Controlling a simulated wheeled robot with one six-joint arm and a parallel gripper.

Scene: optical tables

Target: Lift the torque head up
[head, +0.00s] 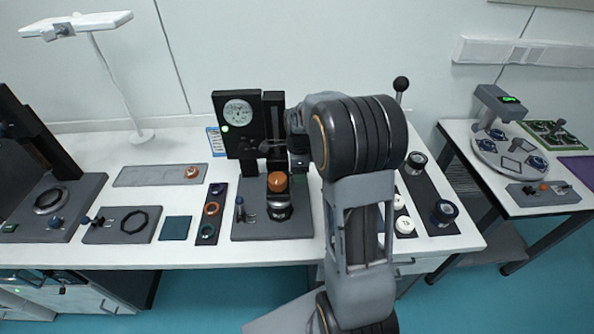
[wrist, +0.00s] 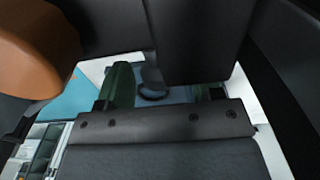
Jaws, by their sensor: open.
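A black test stand (head: 272,112) with a round white dial and a green light stands on the middle table. A dark part that I take for the torque head (head: 272,146) is on the front of its column, above an orange cap (head: 278,182) on a jar. My gripper (head: 268,147) is at this dark part, partly hidden by my wrist; I cannot tell whether they touch. In the wrist view my gripper (wrist: 165,90) is open, its two fingers apart. A dark block (wrist: 200,40) fills the upper middle, and an orange-brown surface (wrist: 35,50) is close at the upper left.
A strip with several coloured rings (head: 211,209) and a teal pad (head: 175,228) lie left of the stand. A black-knobbed lever (head: 401,85) and a dark strip (head: 425,190) with jars are right of my arm. A second table (head: 565,206) stands far right.

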